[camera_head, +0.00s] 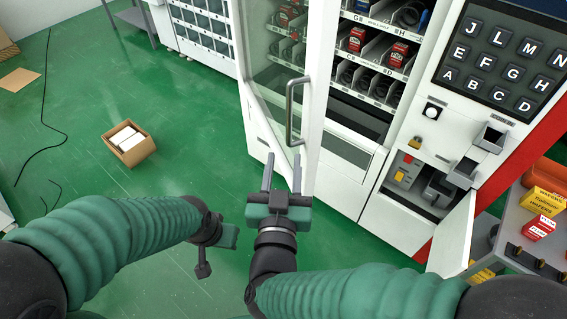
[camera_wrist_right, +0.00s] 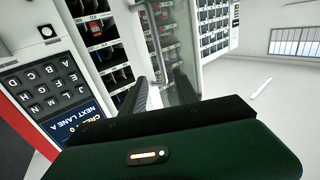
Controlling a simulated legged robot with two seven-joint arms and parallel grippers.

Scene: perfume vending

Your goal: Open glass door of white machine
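The white machine (camera_head: 345,185) stands at centre right with stocked shelves. Its glass door (camera_head: 322,75) stands ajar, swung out to the left, with shelves uncovered to its right. A grey bar handle (camera_head: 290,112) is on the door's front. My right gripper (camera_head: 281,163) is open, its two fingers pointing up at the door's lower part, below the handle. In the right wrist view, the fingers (camera_wrist_right: 163,82) are apart, with the door (camera_wrist_right: 184,88) behind and between them; contact is unclear. My left gripper (camera_head: 230,237) is low at left, away from the door; its fingers are unclear.
A keypad panel (camera_head: 502,60) and an open lower compartment (camera_head: 420,185) are right of the shelves. A table (camera_head: 515,215) with small boxes stands at far right. An open cardboard box (camera_head: 128,146) lies on the green floor, which is mostly clear at left.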

